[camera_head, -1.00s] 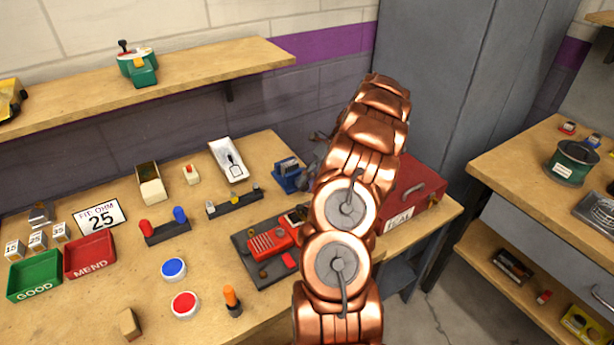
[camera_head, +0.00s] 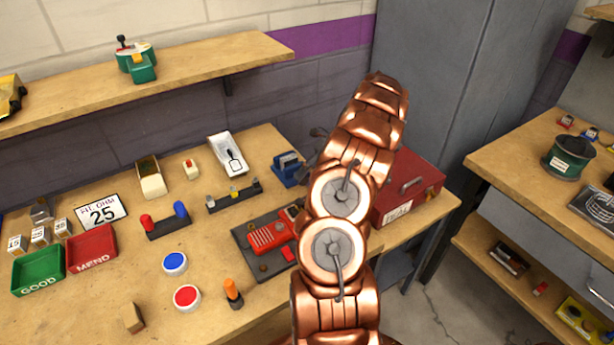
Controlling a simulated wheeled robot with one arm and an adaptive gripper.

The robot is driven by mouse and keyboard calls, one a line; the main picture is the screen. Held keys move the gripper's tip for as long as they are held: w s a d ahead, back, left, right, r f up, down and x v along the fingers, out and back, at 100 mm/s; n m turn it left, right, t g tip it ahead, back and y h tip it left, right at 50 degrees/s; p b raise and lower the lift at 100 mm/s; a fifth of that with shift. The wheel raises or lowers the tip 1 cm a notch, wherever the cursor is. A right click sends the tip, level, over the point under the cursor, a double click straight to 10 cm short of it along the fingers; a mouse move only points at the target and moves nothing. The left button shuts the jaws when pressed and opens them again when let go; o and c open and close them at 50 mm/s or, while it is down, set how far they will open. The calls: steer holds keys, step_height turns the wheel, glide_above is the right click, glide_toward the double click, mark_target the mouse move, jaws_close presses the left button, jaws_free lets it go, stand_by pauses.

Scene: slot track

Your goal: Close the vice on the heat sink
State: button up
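A small blue vice (camera_head: 287,169) stands at the back right of the workbench, just left of my copper arm. No heat sink can be made out in its jaws at this size. A red ribbed block (camera_head: 268,236) lies on a dark mat in front of the vice; I cannot tell whether it is the heat sink. My arm rises in front of the bench and hides the area right of the vice. A small grey part (camera_head: 318,133) beside the arm, near the vice, may be my gripper. Its fingers are hidden, so its opening does not show.
A red toolbox (camera_head: 409,187) stands at the bench's right end. Left of the mat are an orange-handled tool (camera_head: 232,293), red (camera_head: 187,297) and blue (camera_head: 174,263) buttons, and green (camera_head: 38,271) and red (camera_head: 92,250) trays. The front middle of the bench is fairly clear.

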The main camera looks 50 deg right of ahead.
steer(key=shift+o, duration=0.6)
steer(key=shift+h+b, duration=0.3)
steer(key=shift+b, duration=0.25)
